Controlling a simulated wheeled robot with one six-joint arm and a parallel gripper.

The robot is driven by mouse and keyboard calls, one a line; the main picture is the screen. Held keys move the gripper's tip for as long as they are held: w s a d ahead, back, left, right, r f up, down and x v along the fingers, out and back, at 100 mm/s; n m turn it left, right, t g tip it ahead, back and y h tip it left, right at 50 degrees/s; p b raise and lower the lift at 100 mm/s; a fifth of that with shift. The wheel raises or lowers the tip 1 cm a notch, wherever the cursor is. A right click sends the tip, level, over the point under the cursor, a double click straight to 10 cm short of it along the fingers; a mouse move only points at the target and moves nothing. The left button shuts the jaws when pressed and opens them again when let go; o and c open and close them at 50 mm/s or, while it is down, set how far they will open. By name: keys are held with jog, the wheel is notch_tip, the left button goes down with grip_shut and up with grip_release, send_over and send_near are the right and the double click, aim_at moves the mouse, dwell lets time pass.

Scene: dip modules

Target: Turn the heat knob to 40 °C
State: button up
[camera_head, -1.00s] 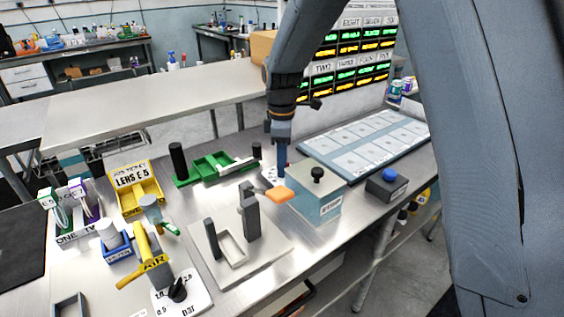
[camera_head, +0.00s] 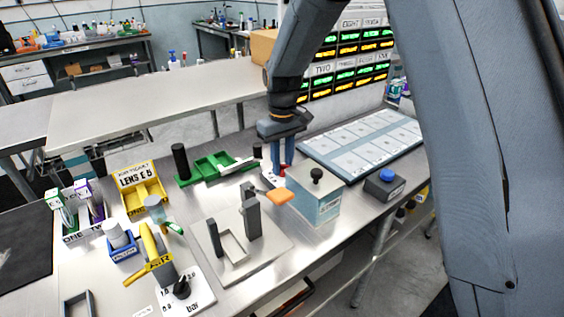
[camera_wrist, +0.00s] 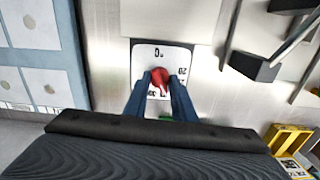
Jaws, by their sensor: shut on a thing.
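The heat knob (camera_wrist: 159,78) is red and sits on a white dial plate (camera_wrist: 145,56) marked "°C", with numbers around it, in the wrist view. My gripper (camera_wrist: 158,88) points down at the plate with its two blue fingers on either side of the knob, shut on it. The fingers hide part of the dial numbers and the knob's pointer, so I cannot tell its setting. In the head view my gripper (camera_head: 282,166) stands behind the glass-sided box, and the dial plate (camera_head: 268,178) is mostly hidden there.
The clear box with a black knob (camera_head: 316,198) stands close in front of my gripper. A green tray (camera_head: 212,168) lies to the left, a card board (camera_head: 365,145) to the right. A black block with a blue button (camera_head: 386,184) is at the right. A grey fixture (camera_head: 240,245) stands nearer.

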jog(key=m, duration=0.4)
jog(key=shift+w+d+r+m+p, duration=0.1)
jog(key=shift+w+r+m+p, duration=0.05)
jog(key=shift+m+p, duration=0.2)
jog(key=m, duration=0.4)
jog(key=shift+m+p, duration=0.25)
jog(key=shift+p, duration=0.05)
jog(key=o, duration=1)
notch_tip(320, 180, up, 8)
jog(key=shift+f+b, duration=0.15)
jog(key=shift+b, duration=1)
